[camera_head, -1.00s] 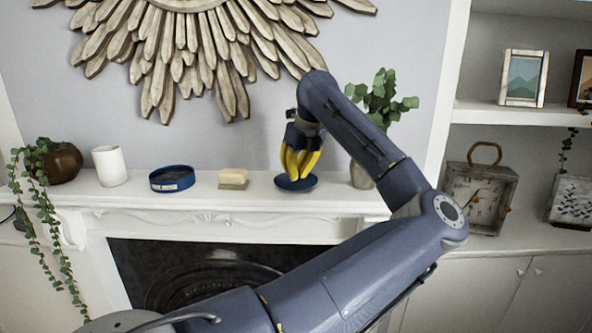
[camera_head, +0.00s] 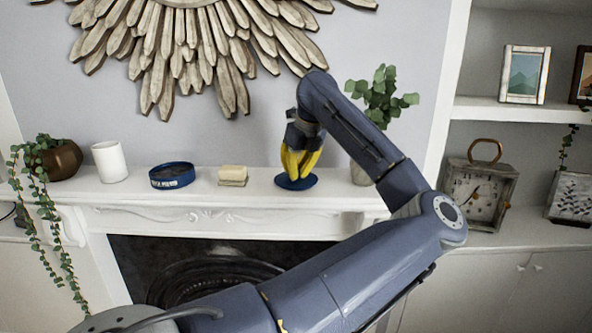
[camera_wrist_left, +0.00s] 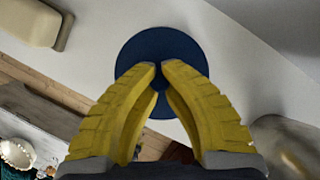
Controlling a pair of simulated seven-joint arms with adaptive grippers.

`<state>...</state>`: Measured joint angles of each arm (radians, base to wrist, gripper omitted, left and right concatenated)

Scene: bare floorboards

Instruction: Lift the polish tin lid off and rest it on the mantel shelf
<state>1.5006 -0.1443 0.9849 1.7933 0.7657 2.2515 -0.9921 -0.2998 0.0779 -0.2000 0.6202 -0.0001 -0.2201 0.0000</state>
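The polish tin (camera_head: 172,183) is a low blue round tin with a white label, uncovered with a dark inside, on the white mantel shelf (camera_head: 120,196). Its lid (camera_head: 309,183) is a flat blue disc at the shelf's right part, seemingly flat on the shelf. The lid also shows in the left wrist view (camera_wrist_left: 135,55). My left gripper (camera_head: 293,177), with yellow fingers, points down over the lid's middle. Its fingertips are close together and appear closed on the lid's centre; the grasped part is mostly hidden. My right gripper is not in view.
A cream block (camera_head: 232,174) stands between tin and lid. A white cup (camera_head: 110,162) and a brown trailing-plant pot (camera_head: 64,160) stand left. A leafy plant's vase (camera_head: 361,175) is close right of the lid. A sunburst decoration (camera_head: 190,50) hangs above.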

